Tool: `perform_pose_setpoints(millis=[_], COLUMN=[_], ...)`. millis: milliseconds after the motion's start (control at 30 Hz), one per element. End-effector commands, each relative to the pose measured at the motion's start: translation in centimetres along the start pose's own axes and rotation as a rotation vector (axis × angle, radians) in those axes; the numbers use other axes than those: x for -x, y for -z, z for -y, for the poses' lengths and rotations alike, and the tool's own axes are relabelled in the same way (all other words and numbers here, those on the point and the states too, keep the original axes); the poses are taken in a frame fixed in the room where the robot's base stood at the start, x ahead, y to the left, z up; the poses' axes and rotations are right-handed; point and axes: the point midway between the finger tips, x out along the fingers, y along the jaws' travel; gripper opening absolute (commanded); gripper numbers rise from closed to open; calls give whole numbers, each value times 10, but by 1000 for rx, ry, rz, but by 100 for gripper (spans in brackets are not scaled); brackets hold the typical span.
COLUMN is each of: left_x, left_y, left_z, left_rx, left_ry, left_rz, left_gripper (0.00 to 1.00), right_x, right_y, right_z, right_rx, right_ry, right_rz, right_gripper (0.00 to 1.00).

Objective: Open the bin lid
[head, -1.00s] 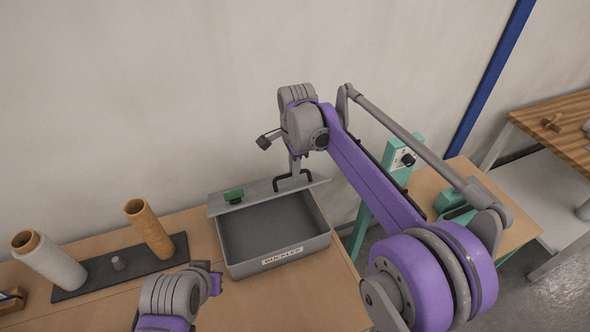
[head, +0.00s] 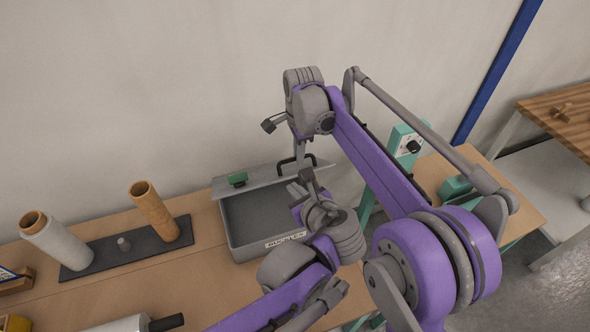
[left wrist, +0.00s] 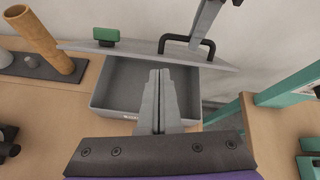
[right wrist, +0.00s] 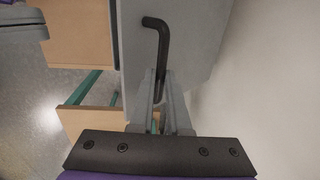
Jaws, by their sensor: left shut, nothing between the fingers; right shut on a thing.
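The grey bin (head: 240,240) stands on the wooden bench, its inside partly visible; it also shows in the left wrist view (left wrist: 105,106). Its grey lid (head: 265,187) is raised and tilted at the back edge, with a green block (head: 238,179) and a black bar handle (head: 283,163). My right gripper (right wrist: 160,88) is shut on the handle, which also shows in the left wrist view (left wrist: 188,42). My left gripper (left wrist: 160,74) is shut and empty, over the bin's opening in front of the lid. My left arm hides the bin's right part in the head view.
A dark base at left carries an orange-brown spool (head: 155,210) and a white spool (head: 58,242). A roller with a dark handle (head: 167,322) lies at the front. A teal stand (head: 405,142) is right of the bin. The wall is close behind the lid.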

Motion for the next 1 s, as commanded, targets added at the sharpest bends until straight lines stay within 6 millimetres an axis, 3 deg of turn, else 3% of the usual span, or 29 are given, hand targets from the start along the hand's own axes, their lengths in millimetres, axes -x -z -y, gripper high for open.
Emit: perform_pose_setpoints(millis=[100, 267, 700, 1000], left_x=[10, 6, -68, -87], left_y=[2, 1, -5, -6], left_z=[23, 31, 33, 34], left_rx=[-146, -211, -209, -209], left_ry=[29, 35, 32, 35], left_rz=[55, 83, 82, 82], left_gripper=[0, 0, 0, 0], right_x=[-3, -3, -2, -2], right_y=[-1, -1, 0, 0], right_z=[2, 2, 2, 2], right_rx=[0, 0, 0, 0], right_ry=[8, 7, 8, 8], right_rz=[1, 1, 1, 1], right_gripper=[0, 0, 0, 0])
